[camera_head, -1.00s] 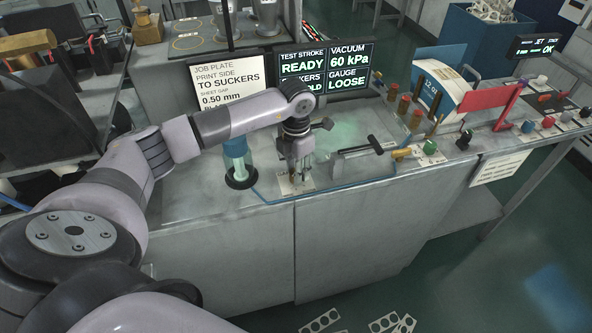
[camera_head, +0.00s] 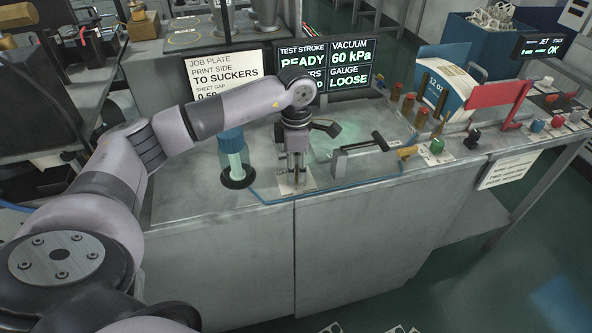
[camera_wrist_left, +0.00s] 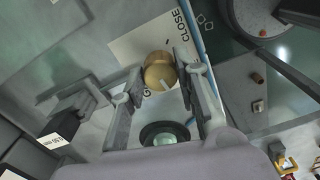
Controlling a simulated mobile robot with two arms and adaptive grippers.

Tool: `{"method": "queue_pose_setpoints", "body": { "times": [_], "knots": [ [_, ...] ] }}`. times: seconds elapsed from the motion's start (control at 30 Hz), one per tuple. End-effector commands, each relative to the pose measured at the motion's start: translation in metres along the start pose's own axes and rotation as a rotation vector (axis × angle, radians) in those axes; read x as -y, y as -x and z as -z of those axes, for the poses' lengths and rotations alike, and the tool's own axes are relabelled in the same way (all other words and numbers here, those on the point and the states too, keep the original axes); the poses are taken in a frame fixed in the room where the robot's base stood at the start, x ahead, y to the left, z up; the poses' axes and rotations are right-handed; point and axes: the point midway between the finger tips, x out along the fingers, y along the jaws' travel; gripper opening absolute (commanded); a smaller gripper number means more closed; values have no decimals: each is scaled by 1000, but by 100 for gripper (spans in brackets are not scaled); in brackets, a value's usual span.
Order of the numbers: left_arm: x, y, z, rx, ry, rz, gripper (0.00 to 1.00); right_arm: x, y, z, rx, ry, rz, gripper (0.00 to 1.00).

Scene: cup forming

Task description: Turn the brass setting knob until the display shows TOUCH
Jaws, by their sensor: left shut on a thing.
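The brass setting knob (camera_wrist_left: 158,72) shows in the left wrist view, on a pale plate (camera_wrist_left: 128,46) marked CLOSE. A light pointer mark shows on the knob's near side. My left gripper (camera_wrist_left: 160,76) has one finger on each side of the knob and is shut on it. In the head view my left gripper (camera_head: 294,172) points down at the plate (camera_head: 308,183) on the bench, and it hides the knob there. The display (camera_head: 348,86) reads GAUGE LOOSE in its lower right field. My right gripper is not in view.
A blue-topped clear cylinder (camera_head: 232,150) stands just left of the gripper. A black-handled lever (camera_head: 362,146) is to its right. A blue hose (camera_head: 330,190) runs along the bench front. A job sign (camera_head: 222,76) stands behind my arm.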

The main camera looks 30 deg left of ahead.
Motion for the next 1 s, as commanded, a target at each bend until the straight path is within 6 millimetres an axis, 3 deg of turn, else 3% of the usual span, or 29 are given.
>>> {"method": "queue_pose_setpoints", "body": {
  "times": [0.5,0.53,0.8,1.0],
  "knots": [
    [0,1,0,2,-21,-1,1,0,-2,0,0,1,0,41],
    [0,1,0,2,-21,-1,30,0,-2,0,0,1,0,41],
    [0,1,0,1,-21,-1,48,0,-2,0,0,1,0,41],
    [0,0,0,1,-21,0,50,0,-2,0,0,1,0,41]
  ]
}}
